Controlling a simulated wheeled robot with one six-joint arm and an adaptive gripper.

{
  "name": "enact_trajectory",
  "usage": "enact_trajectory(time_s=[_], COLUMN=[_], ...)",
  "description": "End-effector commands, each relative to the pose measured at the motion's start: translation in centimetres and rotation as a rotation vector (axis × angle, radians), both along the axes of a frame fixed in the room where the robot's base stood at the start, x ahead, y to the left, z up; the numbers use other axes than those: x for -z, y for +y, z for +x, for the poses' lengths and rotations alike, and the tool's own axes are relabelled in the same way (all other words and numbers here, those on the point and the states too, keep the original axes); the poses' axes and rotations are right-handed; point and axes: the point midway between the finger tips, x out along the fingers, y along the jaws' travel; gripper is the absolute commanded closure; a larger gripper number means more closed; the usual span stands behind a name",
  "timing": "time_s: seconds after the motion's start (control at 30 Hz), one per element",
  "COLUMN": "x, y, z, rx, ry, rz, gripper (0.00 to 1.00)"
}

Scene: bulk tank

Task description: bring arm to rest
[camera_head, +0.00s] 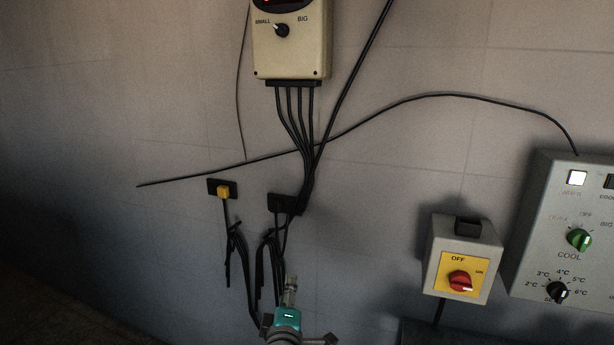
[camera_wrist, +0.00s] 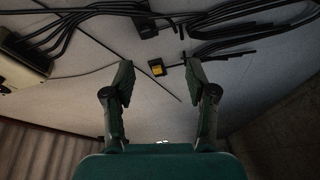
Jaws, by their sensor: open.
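My gripper (camera_wrist: 158,84) is open and empty in the wrist view, its two dark fingers apart with the wall behind them. In the head view, my arm's teal wrist part shows at the bottom centre, in front of the lower wall and near the hanging cables; the fingers cannot be made out clearly there. A small black plate with a yellow block (camera_head: 223,191) is on the wall up and left of my arm. It also shows in the wrist view (camera_wrist: 158,69), beyond the gap between the fingers.
A beige control box (camera_head: 291,55) with black cables (camera_head: 300,125) hangs above. A switch box with a red knob (camera_head: 461,282) and a grey panel with a green knob (camera_head: 580,239) are at the right. The wall at left is mostly bare.

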Motion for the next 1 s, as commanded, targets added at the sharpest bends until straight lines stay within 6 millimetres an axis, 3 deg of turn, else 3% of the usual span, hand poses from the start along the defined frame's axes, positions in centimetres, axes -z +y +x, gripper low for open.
enact_trajectory(time_s=[0.03,0.2,0.5,0.8,1.0], x=[2.3,8.0,16.0,20.7,22.2], y=[-1.1,-4.2,-9.6,-14.2,-16.7], z=[-1.0,-4.8,-13.2,-23.0,-29.8], rx=[-0.007,-0.036,-0.063,-0.060,-0.038], ry=[0.016,0.053,0.121,0.183,0.216], rz=[0.018,0.103,0.279,0.483,0.631], gripper=[0.43,0.43,0.43,0.43,0.43])
